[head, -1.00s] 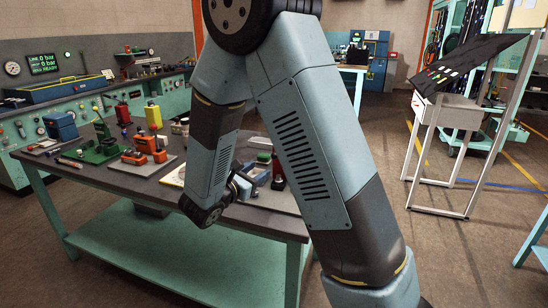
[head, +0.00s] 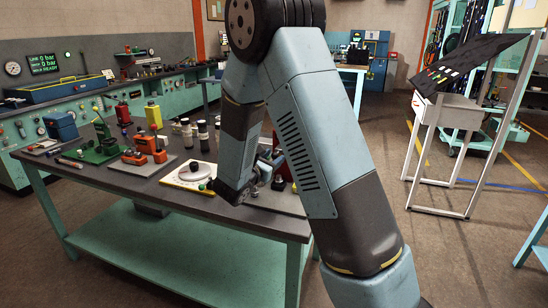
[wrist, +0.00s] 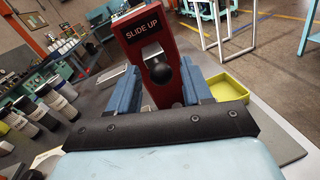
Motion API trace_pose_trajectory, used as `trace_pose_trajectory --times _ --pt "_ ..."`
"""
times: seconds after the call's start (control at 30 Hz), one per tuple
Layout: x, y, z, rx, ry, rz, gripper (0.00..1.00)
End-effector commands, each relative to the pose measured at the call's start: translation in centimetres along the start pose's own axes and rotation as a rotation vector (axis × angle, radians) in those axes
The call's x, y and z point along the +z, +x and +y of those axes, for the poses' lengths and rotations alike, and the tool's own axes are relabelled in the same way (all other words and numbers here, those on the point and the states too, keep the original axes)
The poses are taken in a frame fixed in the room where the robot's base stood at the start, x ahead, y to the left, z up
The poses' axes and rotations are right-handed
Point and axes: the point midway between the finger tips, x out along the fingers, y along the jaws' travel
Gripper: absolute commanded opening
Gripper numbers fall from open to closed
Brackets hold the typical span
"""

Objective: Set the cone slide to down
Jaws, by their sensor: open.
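The slide fixture is a red upright plate (wrist: 133,12) with a black label reading "SLIDE UP" and a slot. My gripper (wrist: 159,78) is open, with one blue finger on each side of the knob and plate. I cannot tell whether either finger touches them. In the head view my gripper (head: 263,178) is low over the right part of the table, and my arm hides most of the fixture there.
A yellow tray (wrist: 228,87) lies right of the fixture. Several bottles (wrist: 62,104) stand to the left. In the head view, a white round dial on a pale board (head: 190,175), orange blocks (head: 145,150) and a green device (head: 98,148) share the dark table (head: 130,193).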

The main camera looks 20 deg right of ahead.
Motion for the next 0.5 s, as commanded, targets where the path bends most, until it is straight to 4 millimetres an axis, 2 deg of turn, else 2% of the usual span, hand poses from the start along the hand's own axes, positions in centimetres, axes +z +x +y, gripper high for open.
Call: trace_pose_trajectory --times 0.2,0.5 --pt "0.0 1.5 0.0 -0.001 0.0 -0.001 0.49" --pt "0.0 1.7 -0.1 -0.001 0.0 -0.001 0.49"
